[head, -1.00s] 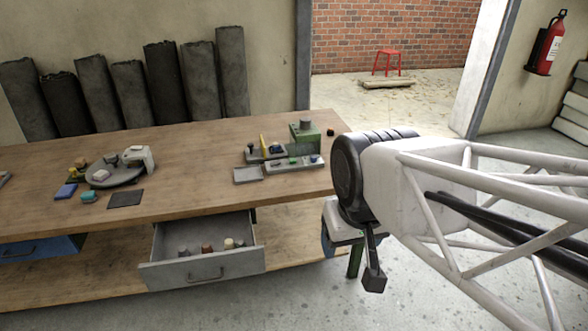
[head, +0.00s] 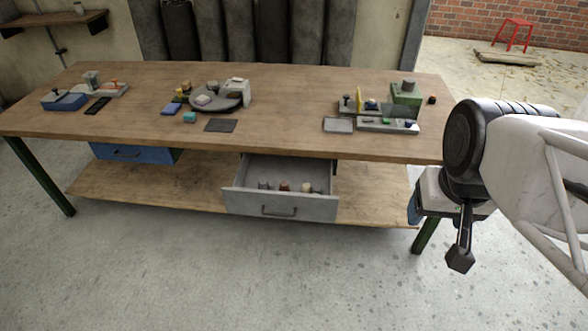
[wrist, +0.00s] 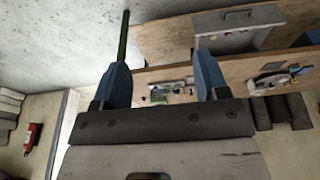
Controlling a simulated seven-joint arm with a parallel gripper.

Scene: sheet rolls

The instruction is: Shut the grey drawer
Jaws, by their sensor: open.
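The grey drawer (head: 279,207) hangs pulled out under the right half of the wooden table, with several small objects inside it. Its front has a dark bar handle. In the wrist view the drawer (wrist: 240,42) shows upside down at the upper right, its handle at the top. My gripper (wrist: 163,88) is open and empty, its two blue fingers apart, with the drawer beyond and to the right of them. In the head view my gripper is mostly hidden behind my wrist, beside the table's right end, apart from the drawer.
A blue drawer (head: 133,152) under the table's left part looks shut. The wooden tabletop (head: 285,90) holds a round grey turntable (head: 214,98), a green block (head: 405,98) and several small items. A lower wooden shelf (head: 150,192) runs beneath. The floor in front is clear.

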